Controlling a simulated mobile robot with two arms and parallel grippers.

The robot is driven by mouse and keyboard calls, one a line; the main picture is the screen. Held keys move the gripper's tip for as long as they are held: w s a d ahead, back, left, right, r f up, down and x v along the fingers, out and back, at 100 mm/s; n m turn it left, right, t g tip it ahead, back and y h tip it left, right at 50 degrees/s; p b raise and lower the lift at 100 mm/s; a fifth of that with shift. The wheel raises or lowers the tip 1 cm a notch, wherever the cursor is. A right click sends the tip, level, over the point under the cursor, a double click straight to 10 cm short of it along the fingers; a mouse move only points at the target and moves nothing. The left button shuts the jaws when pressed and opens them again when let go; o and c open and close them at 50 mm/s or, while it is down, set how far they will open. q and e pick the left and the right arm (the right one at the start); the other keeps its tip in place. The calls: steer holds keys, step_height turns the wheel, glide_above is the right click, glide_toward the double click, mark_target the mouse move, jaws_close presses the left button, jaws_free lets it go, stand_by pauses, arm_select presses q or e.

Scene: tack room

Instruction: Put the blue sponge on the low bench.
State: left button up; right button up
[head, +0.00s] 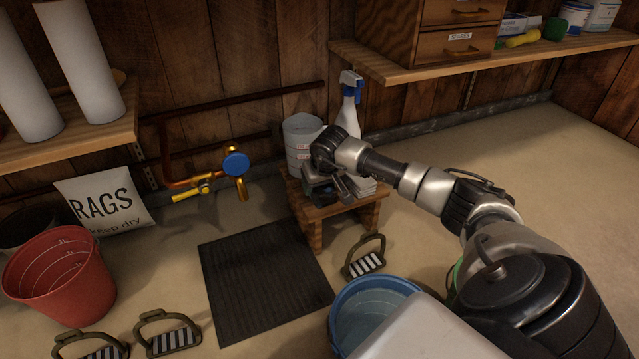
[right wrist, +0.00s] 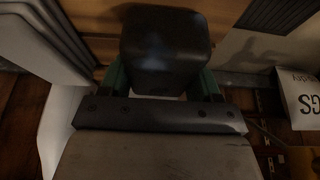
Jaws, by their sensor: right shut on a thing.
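The low bench (head: 372,213) is a small wooden stool against the back wall. My right gripper (head: 325,192) is over its top, towards the left front, with the arm reaching in from the right. In the right wrist view its green fingers are closed on the two sides of a dark rounded block with a faint bluish sheen, which I take to be the blue sponge (right wrist: 165,52). In the head view the gripper mostly hides it. I cannot tell whether it touches the bench top. My left gripper is not in view.
On the bench are a white tub (head: 302,140), a white spray bottle with a blue head (head: 350,106) and a pale stack (head: 367,186) right beside the gripper. A black mat (head: 265,280), a stirrup (head: 364,258) and a blue bucket (head: 345,305) are on the floor nearby.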

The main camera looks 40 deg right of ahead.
steer(key=shift+f, duration=0.2)
steer(key=o, duration=0.7)
